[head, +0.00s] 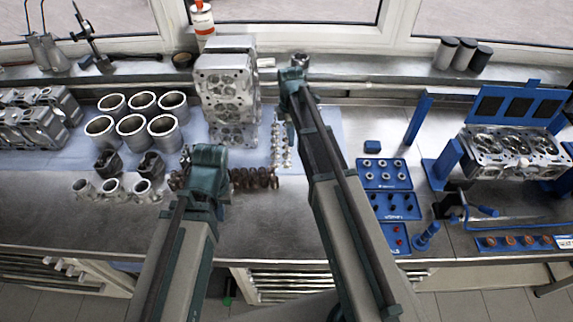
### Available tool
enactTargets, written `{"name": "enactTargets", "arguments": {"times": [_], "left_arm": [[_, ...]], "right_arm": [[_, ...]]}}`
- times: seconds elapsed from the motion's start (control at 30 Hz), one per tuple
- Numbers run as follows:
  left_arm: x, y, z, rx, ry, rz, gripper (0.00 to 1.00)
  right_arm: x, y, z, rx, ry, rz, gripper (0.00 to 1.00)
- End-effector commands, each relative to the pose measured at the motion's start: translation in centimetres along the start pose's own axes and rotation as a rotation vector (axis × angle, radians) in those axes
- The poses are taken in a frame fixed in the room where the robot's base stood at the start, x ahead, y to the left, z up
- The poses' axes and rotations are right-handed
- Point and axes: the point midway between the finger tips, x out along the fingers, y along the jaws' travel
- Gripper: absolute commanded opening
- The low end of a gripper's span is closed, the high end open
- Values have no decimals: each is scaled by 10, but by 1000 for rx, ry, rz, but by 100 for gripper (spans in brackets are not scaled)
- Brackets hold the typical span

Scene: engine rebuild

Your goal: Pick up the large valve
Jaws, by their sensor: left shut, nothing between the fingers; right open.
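Several silver valves (278,148) stand in a short row on the blue mat, right of the upright cylinder head; which of them is the large one I cannot tell. My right gripper (291,125) points down close beside the right edge of this row. Its fingers are mostly hidden behind its own wrist, but it is open, with no valve seen held. My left gripper (183,182) is low over the bench, left of the dark coil springs (255,179). It is shut and empty, and its wrist hides most of the fingers.
An upright cylinder head (226,90) stands behind the valves. Cylinder liners (131,125) and pistons (113,187) are at left. Blue trays of small parts (397,206) and a cylinder head in a blue stand (515,150) are at right. The front bench edge is mostly clear.

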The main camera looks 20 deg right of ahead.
Motion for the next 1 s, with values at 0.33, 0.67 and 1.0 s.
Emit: {"name": "enactTargets", "arguments": {"times": [0.33,0.67,1.0], "left_arm": [[55,5,-3,5,0,-1,0],[60,6,-4,4,0,-1,0],[95,9,-6,3,0,-1,0]], "right_arm": [[55,0,-1,0,0,0,44],[61,0,-1,0,0,0,44],[95,4,-10,0,0,0,44]]}}
